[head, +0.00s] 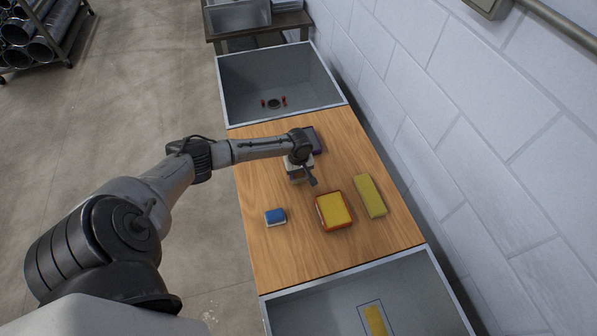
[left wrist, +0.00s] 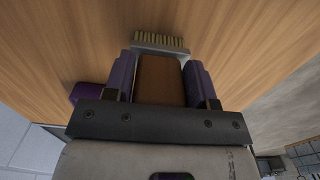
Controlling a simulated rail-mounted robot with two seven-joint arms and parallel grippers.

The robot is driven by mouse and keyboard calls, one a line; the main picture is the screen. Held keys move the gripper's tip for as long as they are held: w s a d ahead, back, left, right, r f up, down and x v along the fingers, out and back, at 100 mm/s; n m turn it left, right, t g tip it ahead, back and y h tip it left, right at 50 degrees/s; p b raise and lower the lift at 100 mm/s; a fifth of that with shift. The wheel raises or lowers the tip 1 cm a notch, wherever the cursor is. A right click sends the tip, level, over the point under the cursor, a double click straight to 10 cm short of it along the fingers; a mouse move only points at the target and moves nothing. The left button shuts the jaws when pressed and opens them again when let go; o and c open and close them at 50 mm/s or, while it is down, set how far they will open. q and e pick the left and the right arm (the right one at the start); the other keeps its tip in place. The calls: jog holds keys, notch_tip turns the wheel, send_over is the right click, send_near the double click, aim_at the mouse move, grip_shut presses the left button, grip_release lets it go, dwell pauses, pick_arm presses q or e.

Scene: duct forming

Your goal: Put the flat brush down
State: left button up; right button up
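The flat brush (left wrist: 160,80) shows in the left wrist view with a brown handle, a pale metal band and light bristles at its far end. My left gripper (left wrist: 161,66) has its two purple fingers against both sides of the handle. In the head view my left gripper (head: 300,172) is over the wooden table (head: 275,255), in its middle part. The brush cannot be made out clearly there. Wood lies behind the bristles in the wrist view; I cannot tell whether the brush touches it. My right gripper is in neither view.
A blue-topped block (head: 275,216), an orange-rimmed tray with a yellow top (head: 334,210) and a long yellow block (head: 370,195) lie on the near half. A dark purple object (head: 317,141) is behind the gripper. Grey basins (head: 285,75) adjoin both table ends. A white wall (head: 440,120) runs along the right.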

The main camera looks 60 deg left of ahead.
pick_arm(q)
jog(key=o, duration=0.4)
jog(key=shift+c, duration=0.2)
notch_tip(320, 180, up, 12)
jog(key=shift+a+f+p, duration=0.1)
jog(key=shift+f+p, duration=0.1)
jog(key=shift+p, duration=0.15)
jog(key=shift+r, duration=0.1)
jog(key=s+d+f+m, duration=0.3)
jog(key=s+d+m, duration=0.1)
jog(key=d, duration=0.4)
jog(key=s+d+f+m+t+h, duration=0.1)
jog(key=s+d+f+m, duration=0.15)
jog(key=d, duration=0.45)
jog(key=s+d+f+m, duration=0.2)
jog(key=s+d+m, duration=0.25)
jog(key=d, duration=0.35)
jog(key=s+d+r+m+t, duration=0.1)
jog(key=s+d+r+m, duration=0.2)
jog(key=s, duration=0.2)
jog(key=s+d+r+m+t, duration=0.1)
jog(key=s+d+r+m, duration=0.2)
jog(key=s, duration=0.3)
jog(key=shift+s+r+t+y, duration=0.3)
jog(key=shift+r+y, duration=0.1)
jog(key=shift+r, duration=0.15)
